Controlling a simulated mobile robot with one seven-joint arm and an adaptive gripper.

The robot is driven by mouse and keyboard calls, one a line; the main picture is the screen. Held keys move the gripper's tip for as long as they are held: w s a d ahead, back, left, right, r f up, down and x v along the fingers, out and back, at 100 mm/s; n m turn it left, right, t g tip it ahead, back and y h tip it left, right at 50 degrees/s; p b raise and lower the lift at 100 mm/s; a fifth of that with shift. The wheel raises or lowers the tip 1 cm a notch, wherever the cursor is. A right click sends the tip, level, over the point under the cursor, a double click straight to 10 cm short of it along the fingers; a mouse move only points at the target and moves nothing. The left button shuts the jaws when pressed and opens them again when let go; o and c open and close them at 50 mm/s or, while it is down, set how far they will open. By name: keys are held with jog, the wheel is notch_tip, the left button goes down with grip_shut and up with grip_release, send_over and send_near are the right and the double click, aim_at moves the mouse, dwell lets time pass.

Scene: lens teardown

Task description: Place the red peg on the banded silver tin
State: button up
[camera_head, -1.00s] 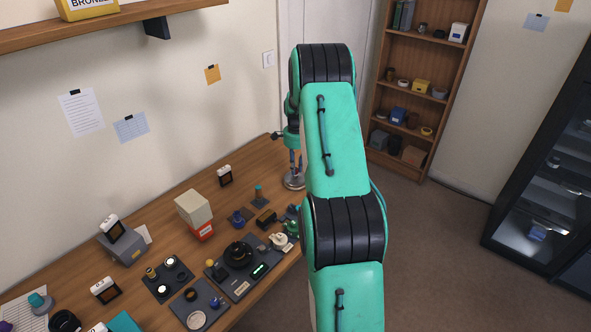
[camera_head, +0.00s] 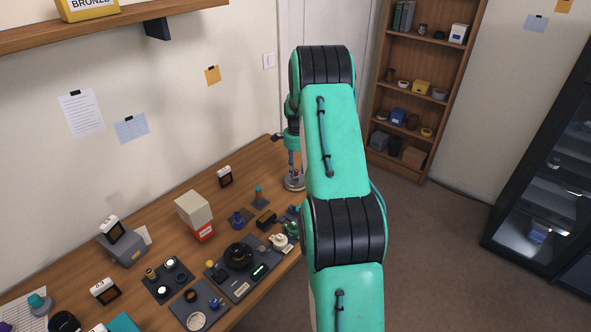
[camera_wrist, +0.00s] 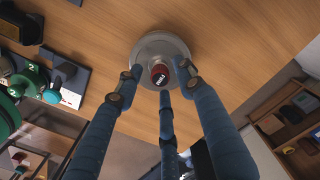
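The banded silver tin (camera_wrist: 149,43) is round and sits on the wooden desk; it also shows in the head view (camera_head: 293,184), partly behind my arm. The red peg (camera_wrist: 159,72) has a dark red top and a dark side with a white label. It appears to stand upright on the tin's top, inside the rim. My gripper (camera_wrist: 160,78) has blue-grey fingers spread around the peg, with gaps between the fingertips and the peg. It is open and low over the tin. The peg's contact with the tin is hard to see.
Green parts (camera_wrist: 32,80) and a grey plate (camera_wrist: 66,72) lie left of the tin in the wrist view. The desk (camera_head: 262,163) carries a cream-and-red box (camera_head: 194,212) and several small lens parts. Bare desk lies around the tin's far side.

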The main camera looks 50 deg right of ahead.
aim_at(295, 171)
notch_tip(295, 171, up, 12)
jog(key=p, duration=0.3)
dwell(0.3)
dwell(0.4)
jog(key=shift+r, duration=0.1)
jog(key=s+a+r+n+t, duration=0.1)
jog(key=s+a+r+n, duration=0.15)
jog(key=a+r, duration=0.7)
jog(key=s+a+r+n+t+h, duration=0.1)
jog(key=a+r+n, duration=0.4)
jog(key=a, duration=0.8)
jog(key=s+a+r+n, duration=0.1)
jog(key=a+r+n, duration=0.2)
jog(key=a+r, duration=0.7)
jog(key=s+a+r+n+t, duration=0.25)
jog(key=s+a+n, duration=0.25)
jog(key=s+a, duration=0.9)
jog(key=s+a+f+n+t, duration=0.1)
jog(key=s+a+f+n, duration=0.2)
jog(key=s+a+n, duration=0.3)
jog(key=s+a, duration=0.4)
jog(key=s, duration=0.1)
jog(key=shift+a+y, duration=0.25)
jog(key=shift+y, duration=0.15)
